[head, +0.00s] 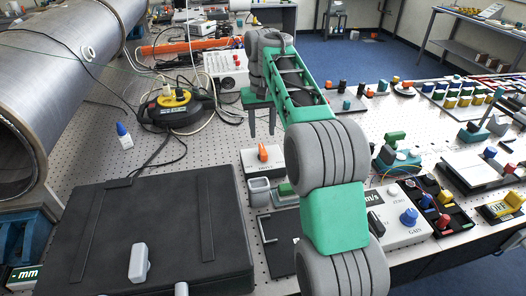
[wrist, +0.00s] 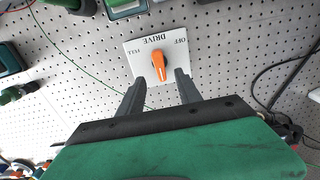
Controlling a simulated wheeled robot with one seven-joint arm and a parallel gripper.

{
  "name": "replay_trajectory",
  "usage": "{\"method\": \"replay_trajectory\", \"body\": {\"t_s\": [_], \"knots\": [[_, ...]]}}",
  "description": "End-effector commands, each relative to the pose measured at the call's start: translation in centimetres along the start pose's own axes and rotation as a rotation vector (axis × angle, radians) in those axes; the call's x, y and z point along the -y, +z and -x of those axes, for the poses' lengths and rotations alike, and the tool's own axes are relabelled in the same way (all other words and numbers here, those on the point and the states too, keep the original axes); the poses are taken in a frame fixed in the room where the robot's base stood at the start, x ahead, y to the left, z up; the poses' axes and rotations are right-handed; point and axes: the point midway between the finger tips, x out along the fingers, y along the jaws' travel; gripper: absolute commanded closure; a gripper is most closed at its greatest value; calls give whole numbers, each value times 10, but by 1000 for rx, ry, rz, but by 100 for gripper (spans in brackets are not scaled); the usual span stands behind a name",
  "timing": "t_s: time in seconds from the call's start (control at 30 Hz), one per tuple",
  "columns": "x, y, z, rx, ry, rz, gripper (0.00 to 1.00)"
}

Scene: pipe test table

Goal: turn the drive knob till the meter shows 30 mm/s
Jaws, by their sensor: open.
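The drive knob (head: 262,153) is orange and sits on a white plate marked DRIVE on the perforated table. In the wrist view the orange knob (wrist: 158,65) lies just past my fingertips, its plate reading OFF and FULL upside down. My gripper (head: 262,137) is above and behind the knob, pointing down, with its fingers apart and nothing between them. In the wrist view my gripper (wrist: 157,78) has one finger on each side of the knob's near end; I cannot tell the height gap.
A large black case (head: 150,235) fills the front left. A grey open box (head: 259,190) stands close in front of the knob plate. A yellow and black cable reel (head: 172,108) and a blue-capped bottle (head: 124,136) stand left.

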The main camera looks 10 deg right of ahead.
Motion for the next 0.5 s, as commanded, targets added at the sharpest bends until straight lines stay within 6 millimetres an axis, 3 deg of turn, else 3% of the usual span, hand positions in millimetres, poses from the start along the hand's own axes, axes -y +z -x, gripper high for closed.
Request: {"method": "replay_trajectory", "body": {"t_s": [0.3, 0.5], "knots": [[-1, 0, -60, -1, -1, -2, 59], [-1, 0, -74, -3, -1, -2, 59]]}}
